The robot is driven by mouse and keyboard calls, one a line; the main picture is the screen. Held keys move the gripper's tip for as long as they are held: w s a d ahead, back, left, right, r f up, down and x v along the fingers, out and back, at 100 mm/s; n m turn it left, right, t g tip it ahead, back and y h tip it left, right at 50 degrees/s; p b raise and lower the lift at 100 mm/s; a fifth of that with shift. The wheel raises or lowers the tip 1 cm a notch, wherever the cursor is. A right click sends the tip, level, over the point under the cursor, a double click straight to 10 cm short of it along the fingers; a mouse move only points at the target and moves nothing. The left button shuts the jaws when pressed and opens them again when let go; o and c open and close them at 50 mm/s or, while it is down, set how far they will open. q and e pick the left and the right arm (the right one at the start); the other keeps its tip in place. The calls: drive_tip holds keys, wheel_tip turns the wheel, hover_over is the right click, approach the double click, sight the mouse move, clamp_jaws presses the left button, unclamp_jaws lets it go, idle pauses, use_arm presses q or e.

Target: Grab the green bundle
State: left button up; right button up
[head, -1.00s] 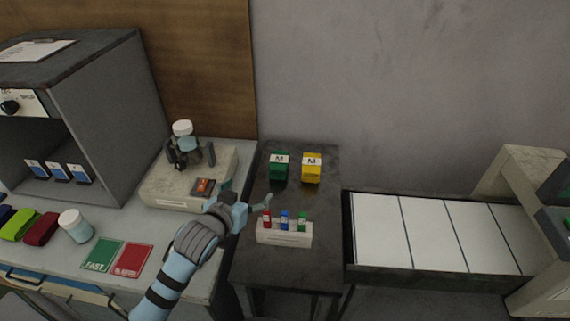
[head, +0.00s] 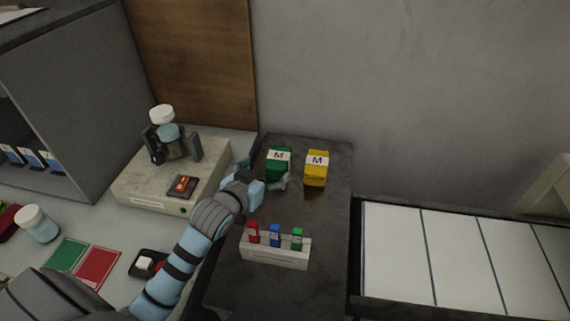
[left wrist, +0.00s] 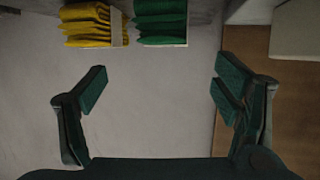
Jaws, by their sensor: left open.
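The green bundle (head: 278,158), with a white band marked M, stands on the dark side table. In the left wrist view the green bundle (left wrist: 160,20) lies at the top, beyond the fingertips and within the span of the jaws. My left gripper (head: 264,176) is open and close to the green bundle, partly overlapping its lower part in the head view. In the left wrist view my left gripper (left wrist: 162,82) has nothing between its fingers. My right gripper is not in view.
The yellow bundle (head: 317,167) stands just right of the green one. A white holder (head: 275,255) with red, blue and green pieces is at the front of the dark table (head: 330,225). A panelled conveyor (head: 455,250) lies right.

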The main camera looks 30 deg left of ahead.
sight(278, 156)
use_arm(q)
drive_tip(key=shift+s+a+f, duration=0.1)
drive_tip(key=shift+a+f, duration=0.05)
drive_tip(key=shift+a, duration=0.15)
drive_tip(key=b+x, duration=0.4)
drive_tip(key=x, duration=0.6)
drive_tip(key=shift+w+a+f, duration=0.1)
drive_tip(key=shift+w+a, duration=0.05)
drive_tip(key=shift+w, duration=0.2)
drive_tip(key=shift+w+f, duration=0.1)
drive_tip(key=shift+w, duration=0.35)
drive_tip(key=shift+s, duration=0.1)
drive_tip(key=c, duration=1.5)
